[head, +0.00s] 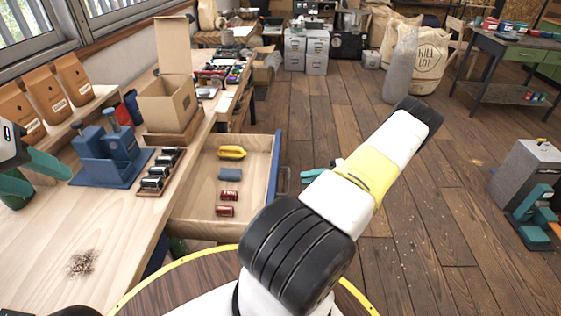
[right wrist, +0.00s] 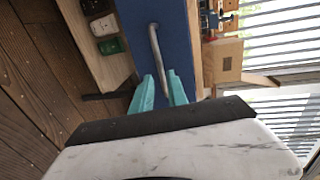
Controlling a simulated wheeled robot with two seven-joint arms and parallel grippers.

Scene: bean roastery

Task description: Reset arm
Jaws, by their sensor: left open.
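My left gripper (head: 40,176) is at the far left of the head view, above the wooden counter, with its green fingers apart and nothing seen between them. My right arm stretches forward across the middle of the head view. Its gripper (head: 306,177) is partly hidden by the arm, a little right of the drawer handle (head: 284,181). In the right wrist view the teal fingers (right wrist: 160,74) are apart and point at the metal handle (right wrist: 156,45) on the blue drawer front (right wrist: 178,40). The handle looks free of the fingers.
On the counter stand a blue holder (head: 107,160), a tray of dark cylinders (head: 158,172) and an open cardboard box (head: 168,105). Open floor lies right.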

